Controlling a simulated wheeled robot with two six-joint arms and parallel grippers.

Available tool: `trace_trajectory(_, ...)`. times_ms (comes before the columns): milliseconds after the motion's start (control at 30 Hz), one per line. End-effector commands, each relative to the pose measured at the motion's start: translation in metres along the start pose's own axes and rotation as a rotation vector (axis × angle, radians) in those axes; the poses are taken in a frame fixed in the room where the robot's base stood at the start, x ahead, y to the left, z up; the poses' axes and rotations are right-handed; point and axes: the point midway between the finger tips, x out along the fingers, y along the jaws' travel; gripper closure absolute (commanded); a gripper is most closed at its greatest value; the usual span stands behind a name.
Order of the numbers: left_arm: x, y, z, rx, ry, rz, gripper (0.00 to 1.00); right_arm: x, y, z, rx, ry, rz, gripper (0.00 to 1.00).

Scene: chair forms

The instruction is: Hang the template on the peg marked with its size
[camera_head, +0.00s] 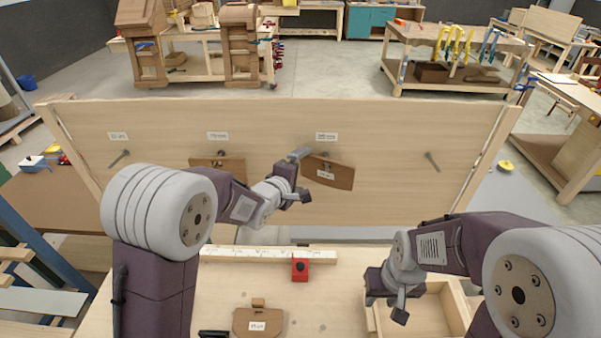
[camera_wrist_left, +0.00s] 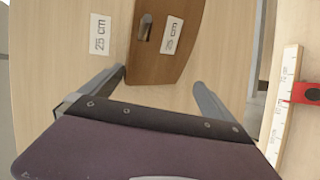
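A brown wooden template (camera_head: 338,180) hangs slightly tilted at the board's third peg, under a white label (camera_head: 326,136). In the left wrist view the template (camera_wrist_left: 165,62) and the board label (camera_wrist_left: 99,34) both read 25 cm. A peg shows in its slot. My left gripper (camera_head: 298,176) is open beside it, its fingers apart with nothing between them. A second template (camera_head: 232,166) hangs at the second peg, partly hidden by my arm. A third template (camera_head: 247,318) lies on the bench; its label is too small to read surely. My right gripper (camera_head: 386,300) looks open and empty over the wooden tray.
The upright board (camera_head: 390,135) also bears a bare left peg (camera_head: 119,158) and a bare, unlabelled right peg (camera_head: 432,161). A ruler (camera_head: 250,254) with a red block (camera_head: 300,270) lies on the bench. The wooden tray (camera_head: 440,306) stands at the right.

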Motion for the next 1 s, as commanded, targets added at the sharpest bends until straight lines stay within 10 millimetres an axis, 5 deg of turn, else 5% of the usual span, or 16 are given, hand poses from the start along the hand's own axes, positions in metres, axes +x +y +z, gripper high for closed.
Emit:
trace_trajectory(267,-0.013,-0.002,0.000,0.000,0.001,0.001,0.00,0.009,0.000,0.001,0.000,0.000,0.000,0.64)
trace_trajectory(700,-0.085,0.000,-0.001,-0.001,0.001,0.002,0.00,0.027,0.001,0.003,0.000,0.000,0.000,0.64)
trace_trajectory(1000,-0.091,-0.001,0.000,0.000,0.000,-0.001,0.00,0.027,0.001,0.003,0.000,0.000,0.000,0.64)
